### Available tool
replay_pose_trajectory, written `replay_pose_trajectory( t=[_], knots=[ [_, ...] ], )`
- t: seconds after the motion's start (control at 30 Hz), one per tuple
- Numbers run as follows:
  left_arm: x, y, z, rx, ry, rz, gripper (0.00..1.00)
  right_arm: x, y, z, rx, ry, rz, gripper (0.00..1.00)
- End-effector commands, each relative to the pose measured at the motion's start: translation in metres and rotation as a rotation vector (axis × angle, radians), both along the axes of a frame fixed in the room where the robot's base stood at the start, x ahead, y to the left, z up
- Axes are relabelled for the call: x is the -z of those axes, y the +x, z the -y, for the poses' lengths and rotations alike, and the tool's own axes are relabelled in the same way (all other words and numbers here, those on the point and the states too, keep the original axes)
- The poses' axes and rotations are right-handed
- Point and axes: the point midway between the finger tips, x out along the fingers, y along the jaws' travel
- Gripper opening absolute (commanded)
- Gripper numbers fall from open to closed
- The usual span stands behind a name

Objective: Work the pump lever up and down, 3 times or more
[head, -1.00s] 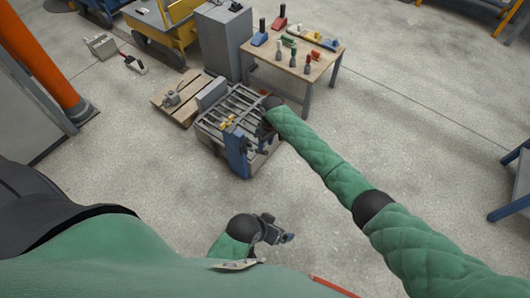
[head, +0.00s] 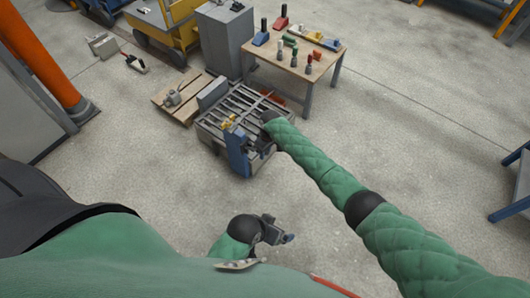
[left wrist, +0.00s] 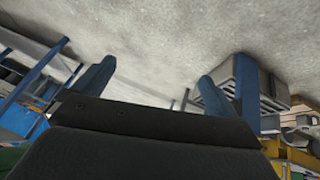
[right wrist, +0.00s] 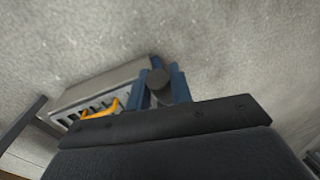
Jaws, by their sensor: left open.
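The panel mould (head: 212,128) is a grey slatted frame on the floor in the head view. A blue upright block (head: 238,158) stands at its near side. My right gripper (head: 262,143) is beside this block, small and partly hidden by its own wrist. In the right wrist view its two blue fingers (right wrist: 160,88) are close together with the dark round end of the pump lever (right wrist: 158,78) between them. The rest of the lever is hidden. My left gripper (head: 284,238) is open and empty, low and near my body; its spread fingers show in the left wrist view (left wrist: 152,88).
A wooden table (head: 292,68) with coloured tools stands behind the mould. A grey cabinet (head: 226,45) and a pallet (head: 180,98) are to its left. A yellow part (head: 228,122) sits on the mould.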

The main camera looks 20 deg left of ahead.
Motion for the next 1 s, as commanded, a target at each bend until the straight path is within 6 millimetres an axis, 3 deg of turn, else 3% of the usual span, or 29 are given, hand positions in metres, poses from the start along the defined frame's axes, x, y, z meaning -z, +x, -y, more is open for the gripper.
replay_pose_trajectory(
  t=[0.07, 0.37, 0.63, 1.0],
  knots=[
    [0.0, 0.0, 0.0, 0.0, 0.0, 0.0, 0.97, 0.0, 0.0, 0.0, 0.0, 0.0, 0.0, 0.0],
    [0.0, 0.002, 0.0, 0.0, 0.0, 0.003, 0.97, 0.002, 0.0, 0.001, 0.002, 0.014, 0.005, 0.0],
    [0.011, 0.005, 0.001, -0.005, -0.004, 0.019, 0.97, 0.017, -0.004, 0.008, 0.002, 0.126, 0.044, 0.0],
    [0.105, 0.006, 0.005, -0.033, -0.015, 0.081, 0.97, 0.045, -0.005, 0.014, 0.003, 0.35, 0.128, 0.0]
  ],
)
